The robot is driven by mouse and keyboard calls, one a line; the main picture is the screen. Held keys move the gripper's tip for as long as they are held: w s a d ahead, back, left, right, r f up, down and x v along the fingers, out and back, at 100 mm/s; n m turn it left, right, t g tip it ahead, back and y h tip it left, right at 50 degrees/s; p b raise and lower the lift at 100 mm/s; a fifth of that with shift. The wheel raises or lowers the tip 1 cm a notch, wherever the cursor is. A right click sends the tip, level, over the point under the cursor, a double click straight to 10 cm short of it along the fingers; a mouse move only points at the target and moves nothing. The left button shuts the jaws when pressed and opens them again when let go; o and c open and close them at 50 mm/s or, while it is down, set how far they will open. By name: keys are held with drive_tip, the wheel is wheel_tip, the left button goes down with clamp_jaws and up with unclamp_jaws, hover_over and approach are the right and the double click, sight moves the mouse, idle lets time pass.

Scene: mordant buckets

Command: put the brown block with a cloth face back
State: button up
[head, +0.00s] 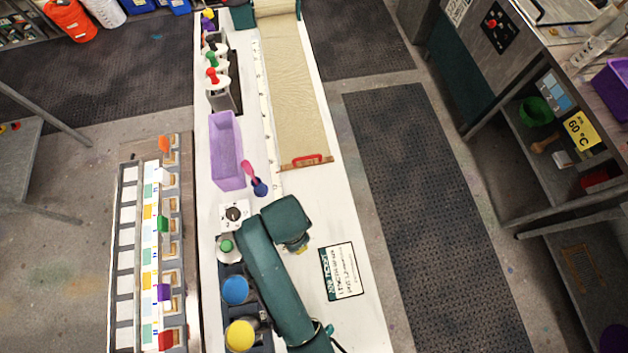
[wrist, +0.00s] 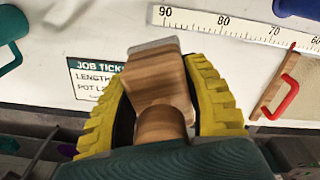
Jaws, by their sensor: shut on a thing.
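In the wrist view the brown wooden block (wrist: 158,82) is between the yellow fingers of my gripper (wrist: 165,105). It has a rounded wooden handle (wrist: 160,124) towards the palm and a thin grey layer (wrist: 152,48) on its far end, which may be the cloth face. My gripper is shut on the block, above the white table. In the head view my gripper (head: 299,247) is mostly hidden under my teal wrist, left of and above the job ticket, and the block cannot be made out clearly there.
The job ticket (head: 342,272) lies on the white table (head: 312,205). A beige cloth strip (head: 290,95) ends at a wooden bar with a red handle (head: 307,161). A purple tray (head: 226,150), a blue-and-pink tool (head: 255,180) and blue (head: 235,290) and yellow (head: 240,336) round-topped items stand left.

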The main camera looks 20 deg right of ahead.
wheel_tip(320, 180, down, 2)
drive_tip(key=shift+d+f+b, duration=0.1)
drive_tip(key=shift+f+b, duration=0.05)
drive_tip(key=shift+b, duration=0.3)
drive_tip(key=shift+f, duration=0.25)
wheel_tip(320, 180, down, 10)
drive_tip(key=shift+r+b, duration=0.1)
drive_tip(key=shift+b, duration=0.35)
drive_tip(key=o, duration=1.2)
